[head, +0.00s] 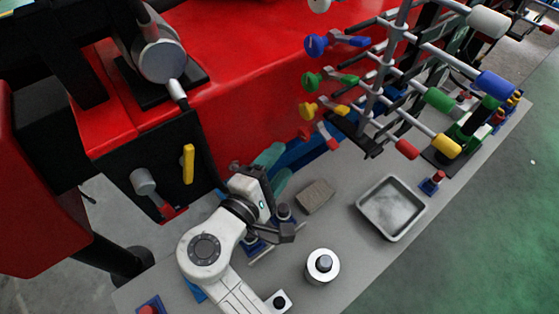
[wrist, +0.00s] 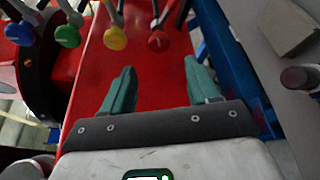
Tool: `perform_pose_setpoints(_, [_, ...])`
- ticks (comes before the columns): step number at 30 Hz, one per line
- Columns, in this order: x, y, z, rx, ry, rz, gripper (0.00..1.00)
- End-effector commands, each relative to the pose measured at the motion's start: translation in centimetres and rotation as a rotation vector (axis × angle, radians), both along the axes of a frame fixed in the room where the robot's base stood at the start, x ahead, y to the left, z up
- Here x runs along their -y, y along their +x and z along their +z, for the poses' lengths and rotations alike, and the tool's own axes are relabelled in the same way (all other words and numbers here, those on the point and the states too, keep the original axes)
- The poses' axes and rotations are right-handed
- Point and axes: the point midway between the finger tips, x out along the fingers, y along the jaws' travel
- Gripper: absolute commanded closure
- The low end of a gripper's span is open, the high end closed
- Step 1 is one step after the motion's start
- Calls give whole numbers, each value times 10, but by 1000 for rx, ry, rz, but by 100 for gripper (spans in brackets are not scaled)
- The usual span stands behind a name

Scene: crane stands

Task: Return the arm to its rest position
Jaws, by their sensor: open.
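My arm reaches up from the bottom of the head view, with its white elbow at lower left of centre. My gripper (head: 277,168) has green fingers and points toward the red body of the machine. In the wrist view my gripper (wrist: 160,85) shows its two green fingers spread wide apart, with nothing between them but the red surface (wrist: 160,65) beyond. The fingers look empty in both views.
A grey bench (head: 350,258) carries a grey tray (head: 392,208), a brown block (head: 315,196) and a white cylinder (head: 322,266). A rack with coloured handles (head: 372,95) stands at the upper right. Coloured knobs (wrist: 115,38) line the wrist view's top.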

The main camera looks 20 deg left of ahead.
Motion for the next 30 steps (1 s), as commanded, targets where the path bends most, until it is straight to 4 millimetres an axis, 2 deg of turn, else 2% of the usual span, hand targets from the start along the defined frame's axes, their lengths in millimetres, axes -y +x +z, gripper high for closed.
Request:
perform_pose_setpoints(10, [2, 1, -1, -3, 3, -2, 40])
perform_pose_setpoints(14, [26, 4, -15, -49, 53, -52, 40])
perform_pose_setpoints(17, [71, 7, -39, -130, 152, -143, 40])
perform_pose_setpoints(19, [111, 4, -62, -202, 252, -233, 40])
perform_pose_setpoints(23, [189, -16, -106, -331, 463, -427, 40])
perform_pose_setpoints(24, [212, -27, -118, -367, 532, -493, 40])
perform_pose_setpoints(26, [245, -46, -137, -418, 640, -592, 40])
perform_pose_setpoints(27, [265, -61, -148, -450, 717, -661, 40])
perform_pose_setpoints(29, [294, -87, -163, -494, 837, -770, 40])
perform_pose_setpoints(30, [311, -107, -171, -519, 920, -843, 40])
